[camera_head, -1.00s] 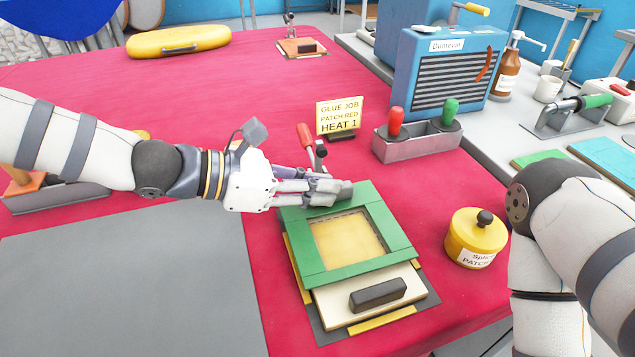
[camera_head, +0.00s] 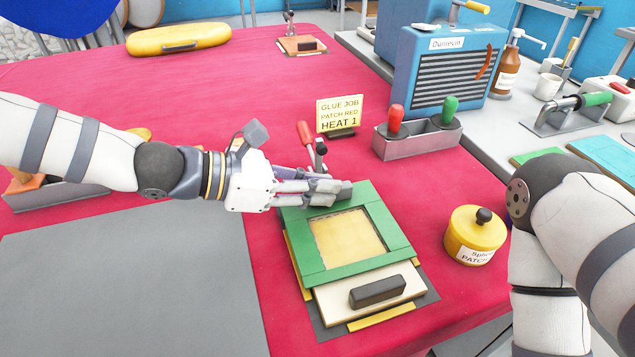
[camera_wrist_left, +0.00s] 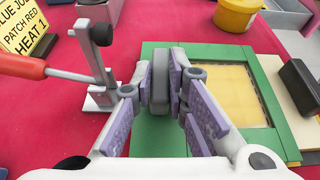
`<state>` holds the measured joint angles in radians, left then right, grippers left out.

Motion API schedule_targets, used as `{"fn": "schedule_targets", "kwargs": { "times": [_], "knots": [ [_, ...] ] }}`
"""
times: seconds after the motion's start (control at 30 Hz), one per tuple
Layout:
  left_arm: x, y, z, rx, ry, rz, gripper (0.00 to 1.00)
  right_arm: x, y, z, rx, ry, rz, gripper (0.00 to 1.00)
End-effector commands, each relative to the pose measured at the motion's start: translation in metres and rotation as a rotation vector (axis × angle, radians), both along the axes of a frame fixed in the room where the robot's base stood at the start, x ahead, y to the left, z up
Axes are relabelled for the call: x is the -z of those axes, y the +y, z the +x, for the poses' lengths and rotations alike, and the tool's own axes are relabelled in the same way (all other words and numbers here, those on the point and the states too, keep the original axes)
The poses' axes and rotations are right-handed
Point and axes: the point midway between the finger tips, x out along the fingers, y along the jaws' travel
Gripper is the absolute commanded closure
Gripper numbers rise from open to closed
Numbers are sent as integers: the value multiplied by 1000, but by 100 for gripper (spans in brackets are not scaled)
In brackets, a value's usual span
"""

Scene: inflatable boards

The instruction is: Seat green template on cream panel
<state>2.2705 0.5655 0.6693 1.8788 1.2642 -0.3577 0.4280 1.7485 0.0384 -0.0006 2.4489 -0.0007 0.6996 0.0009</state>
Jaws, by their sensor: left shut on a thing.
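The green template (camera_head: 383,214) is a square frame with an open middle, lying over the cream panel (camera_head: 328,307). A yellow area (camera_head: 347,236) shows through its opening. The cream panel sticks out at the near end and carries a dark block (camera_head: 377,291). My left gripper (camera_head: 332,189) is shut on the template's grey handle at the far left edge; the handle (camera_wrist_left: 160,84) stands between the finger pads in the left wrist view. Whether the template lies flat on the panel is hard to tell. My right arm shows at the right, but its gripper is out of view.
A red-handled toggle clamp (camera_head: 307,137) stands just beyond the template. A sign (camera_head: 339,115) and a tray with red and green handles (camera_head: 416,138) are behind. A yellow pot (camera_head: 475,236) stands at the right. A grey mat (camera_head: 130,285) lies at the left.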

Motion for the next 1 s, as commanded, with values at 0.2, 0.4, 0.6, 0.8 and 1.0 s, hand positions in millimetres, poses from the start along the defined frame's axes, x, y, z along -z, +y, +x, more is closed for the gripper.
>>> {"fn": "schedule_targets", "kwargs": {
  "times": [0.2,0.4,0.6,0.8,1.0],
  "knots": [
    [0,0,0,0,0,0,100,0,0,0,0,0,0,71],
    [2,0,0,0,1,-1,100,0,0,0,0,1,0,71],
    [3,0,0,0,0,-1,100,0,0,0,0,1,0,71],
    [3,0,0,0,0,0,100,0,0,0,0,1,0,71],
    [3,0,0,0,0,0,62,0,0,0,0,1,0,71]
  ]
}}
